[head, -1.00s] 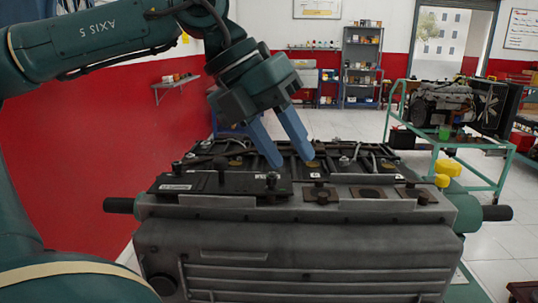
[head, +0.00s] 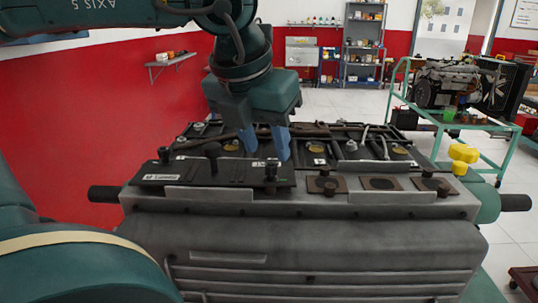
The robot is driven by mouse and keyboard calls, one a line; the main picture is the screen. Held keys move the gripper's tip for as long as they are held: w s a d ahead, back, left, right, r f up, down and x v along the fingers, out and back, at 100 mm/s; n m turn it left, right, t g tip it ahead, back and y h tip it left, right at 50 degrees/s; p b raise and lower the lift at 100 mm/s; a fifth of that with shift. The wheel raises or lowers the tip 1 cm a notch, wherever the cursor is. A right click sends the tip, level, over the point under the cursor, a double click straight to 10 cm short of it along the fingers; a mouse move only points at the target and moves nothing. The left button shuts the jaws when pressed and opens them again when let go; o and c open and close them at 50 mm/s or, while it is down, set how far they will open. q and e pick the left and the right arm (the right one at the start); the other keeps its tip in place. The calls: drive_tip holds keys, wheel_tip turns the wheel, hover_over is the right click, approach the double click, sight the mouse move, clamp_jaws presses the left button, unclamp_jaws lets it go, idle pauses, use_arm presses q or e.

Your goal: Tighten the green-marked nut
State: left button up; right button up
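The grey engine block (head: 310,245) fills the lower middle of the head view, with a dark top carrying several dark studs and nuts. No clear green mark shows on any nut; they are too small and dark to tell. My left gripper (head: 266,153) points down over the engine top, its two blue fingers apart and nothing visible between them. A dark nut on a stud (head: 270,172) stands just in front of and below the fingertips in the picture; I cannot tell whether they touch. My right gripper is not in view.
A black labelled cover (head: 210,175) and square dark plates (head: 381,184) lie on the engine top. Bars stick out at both ends. A yellow knob (head: 463,155) stands at the right end. A green trolley (head: 440,122) with another engine is behind right.

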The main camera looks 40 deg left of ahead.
sight(272, 164)
use_arm(q)
drive_tip(key=shift+x, duration=1.75)
drive_tip(key=shift+r, duration=0.1)
clamp_jaws()
